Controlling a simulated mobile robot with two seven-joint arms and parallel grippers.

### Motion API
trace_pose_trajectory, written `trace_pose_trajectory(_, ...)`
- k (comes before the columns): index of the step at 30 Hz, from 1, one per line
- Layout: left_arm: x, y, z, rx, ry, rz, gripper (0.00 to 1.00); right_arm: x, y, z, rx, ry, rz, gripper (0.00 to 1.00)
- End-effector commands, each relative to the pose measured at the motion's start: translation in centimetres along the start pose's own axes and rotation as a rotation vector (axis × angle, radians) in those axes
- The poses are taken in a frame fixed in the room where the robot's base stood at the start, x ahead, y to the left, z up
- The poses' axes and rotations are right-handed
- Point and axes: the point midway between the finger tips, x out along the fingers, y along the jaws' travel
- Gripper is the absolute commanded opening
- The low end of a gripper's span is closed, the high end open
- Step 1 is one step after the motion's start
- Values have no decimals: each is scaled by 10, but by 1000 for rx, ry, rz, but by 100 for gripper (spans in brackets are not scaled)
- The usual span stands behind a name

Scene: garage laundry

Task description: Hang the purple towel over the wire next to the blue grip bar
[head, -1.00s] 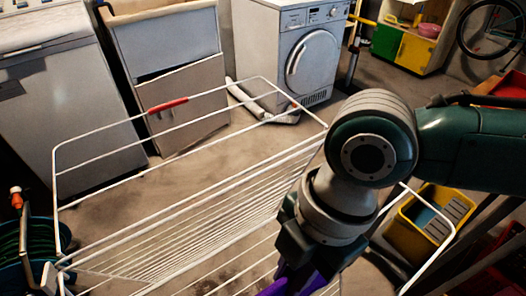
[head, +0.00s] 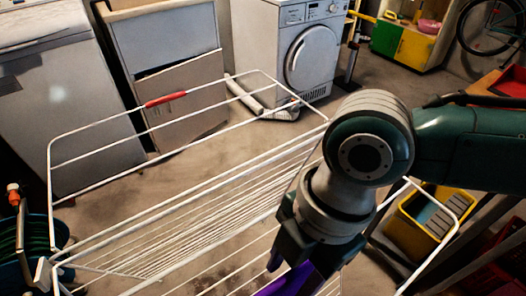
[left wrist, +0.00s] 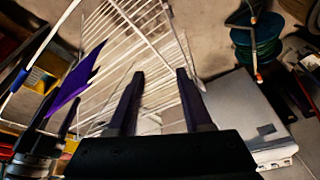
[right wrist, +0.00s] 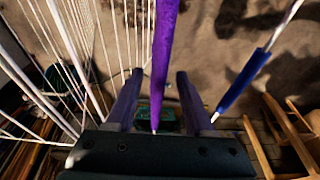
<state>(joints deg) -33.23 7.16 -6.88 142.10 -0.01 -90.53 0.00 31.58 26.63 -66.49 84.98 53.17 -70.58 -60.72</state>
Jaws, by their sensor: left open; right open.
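The purple towel (head: 290,281) shows at the bottom of the head view, just below my right gripper (right wrist: 159,73). In the right wrist view the towel (right wrist: 165,35) is a narrow strip running between the two spread fingers. The right gripper is open, with the towel apart from at least one finger. The blue grip bar (right wrist: 243,82) is on a rod to the right of the towel in that view. In the left wrist view the towel (left wrist: 72,85) is beside the white wires. My left gripper (left wrist: 159,73) is open and empty. I cannot tell whether the towel rests on a wire.
The white drying rack (head: 160,222) fills the middle, with a red grip bar (head: 166,99) on its far side. A yellow bucket (head: 408,232) stands right of it. A washing machine (head: 308,45) stands behind.

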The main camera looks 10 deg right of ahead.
Motion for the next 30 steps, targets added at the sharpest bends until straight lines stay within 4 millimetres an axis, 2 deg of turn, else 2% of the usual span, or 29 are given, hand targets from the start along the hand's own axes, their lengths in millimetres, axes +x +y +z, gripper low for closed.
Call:
trace_pose_trajectory(8,-2,2,-1,-7,1,6,50,-5,0,0,0,0,1,53)
trace_pose_trajectory(11,-5,2,-2,-9,1,7,50,-19,1,0,-2,-1,3,53)
trace_pose_trajectory(18,-13,2,-5,-9,1,7,50,-68,1,0,-1,-1,5,53)
trace_pose_trajectory(24,-16,2,-6,-8,1,6,50,-94,1,0,0,0,3,53)
trace_pose_trajectory(27,-18,1,-6,-6,1,5,50,-99,-2,-8,14,12,10,53)
trace_pose_trajectory(30,-25,0,-8,-4,1,3,50,-101,-5,-32,78,52,49,53)
